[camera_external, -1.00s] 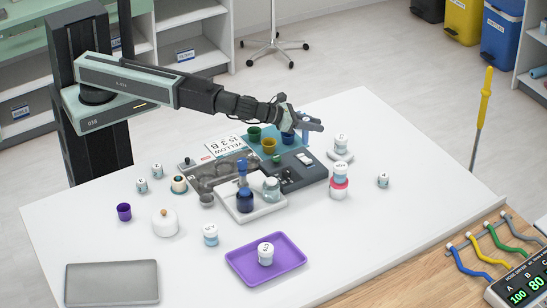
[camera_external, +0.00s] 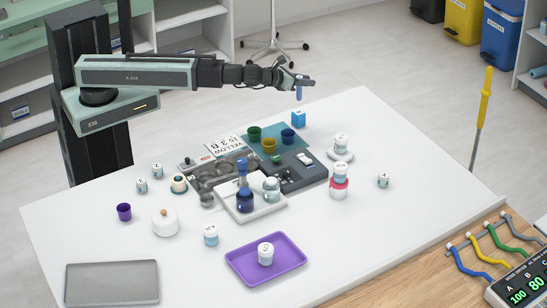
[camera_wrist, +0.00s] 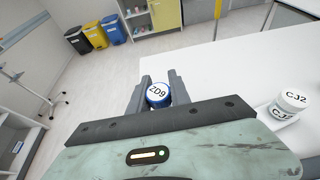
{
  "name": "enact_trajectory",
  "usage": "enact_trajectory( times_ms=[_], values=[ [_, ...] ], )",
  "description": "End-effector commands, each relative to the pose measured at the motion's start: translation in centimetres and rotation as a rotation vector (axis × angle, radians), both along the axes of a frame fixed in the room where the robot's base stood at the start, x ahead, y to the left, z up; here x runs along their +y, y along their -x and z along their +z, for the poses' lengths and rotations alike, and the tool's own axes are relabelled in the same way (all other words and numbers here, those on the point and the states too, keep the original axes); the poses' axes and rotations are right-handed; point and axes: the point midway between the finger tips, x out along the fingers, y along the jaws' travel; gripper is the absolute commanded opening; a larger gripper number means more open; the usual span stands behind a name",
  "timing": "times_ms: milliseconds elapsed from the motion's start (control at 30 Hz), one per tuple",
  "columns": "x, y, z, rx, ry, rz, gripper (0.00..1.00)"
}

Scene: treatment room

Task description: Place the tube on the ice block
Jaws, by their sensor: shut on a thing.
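A slim blue tube (camera_external: 299,94) hangs upright from my gripper (camera_external: 297,83) in the external view. My gripper is shut on it. In the wrist view the tube's round white-topped cap (camera_wrist: 157,91), with a blue rim and the label ZD9, sits between the two fingers (camera_wrist: 157,90). The block is not visible in the wrist view.
A white jar (camera_external: 341,143) stands to the right on a small base; the jar labelled CJ2 (camera_wrist: 290,101) is right of my gripper in the wrist view. The table's right side is mostly clear.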

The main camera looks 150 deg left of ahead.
Motion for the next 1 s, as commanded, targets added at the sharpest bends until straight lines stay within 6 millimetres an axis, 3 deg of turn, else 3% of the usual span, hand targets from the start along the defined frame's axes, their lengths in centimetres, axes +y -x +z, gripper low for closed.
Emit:
enact_trajectory(
  times_ms=[33,167,433,800,833,900,1000],
  values=[
    [0.0,0.0,-1.5,0.0,0.0,0.0,0.0],
    [0.0,0.0,-1.4,0.0,0.0,0.0,0.0],
    [0.0,-0.1,-5.5,0.0,0.0,-0.001,0.0],
    [0.0,-0.1,-5.5,0.0,0.0,-0.001,0.0],
    [0.0,-0.1,-5.4,0.0,0.0,-0.001,0.29],
    [0.0,-0.1,-5.3,0.0,0.0,-0.001,0.46],
    [0.0,-0.1,-5.3,0.0,0.0,-0.001,0.46]
  ],
)
